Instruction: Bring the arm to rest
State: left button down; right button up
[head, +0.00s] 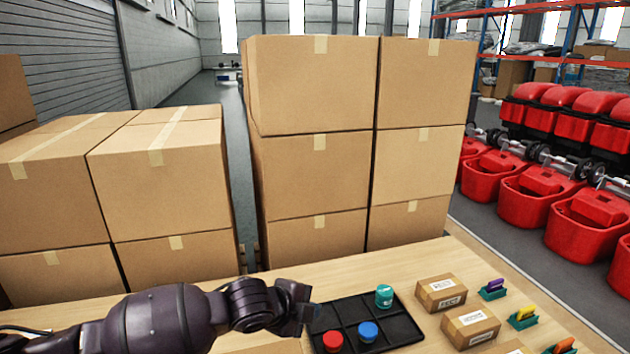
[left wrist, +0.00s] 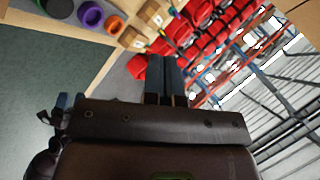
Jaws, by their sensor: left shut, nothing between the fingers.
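My left arm comes in from the left in the head view and reaches over the front of the wooden table (head: 440,258). My left gripper (head: 312,312) is at the left edge of the black compartment tray, seen from the side; whether it touches the tray cannot be told. In the left wrist view its two fingers (left wrist: 167,72) lie together, shut, with nothing between them. My right arm and gripper are not in view.
The black tray (head: 400,325) holds a red (head: 333,341), a blue (head: 368,332) and a teal piece (head: 384,296). Small cartons (head: 441,292) and coloured pieces in teal holders (head: 494,289) stand to its right. Large stacked cartons (head: 315,170) rise behind the table.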

pick_arm(q)
jog(key=s+a+f+n+t+y, duration=0.2)
jog(key=s+a+f+n, duration=0.2)
jog(key=a+n, duration=0.3)
jog(key=s+a+f+n+t+y, duration=0.2)
jog(key=s+a+f+n, duration=0.3)
jog(key=s+a+n, duration=0.1)
jog(key=s+a+f+n+t+y, duration=0.2)
jog(key=s+a+f+n+t, duration=0.1)
jog(key=a+n, duration=0.5)
jog(key=shift+s+a+f, duration=0.4)
jog(key=shift+s+a, duration=0.2)
jog(key=shift+a, duration=0.05)
jog(key=shift+s+a+f, duration=0.35)
jog(key=shift+s+a, duration=0.2)
jog(key=shift+a, duration=0.1)
jog(key=s+a+f+n+g+y, duration=0.1)
jog(key=s+a+f+n+g, duration=0.1)
jog(key=s+f, duration=0.4)
jog(key=s+a, duration=0.1)
jog(key=s, duration=0.3)
jog(key=shift+s+f+y, duration=0.2)
jog(key=shift+f+y, duration=0.2)
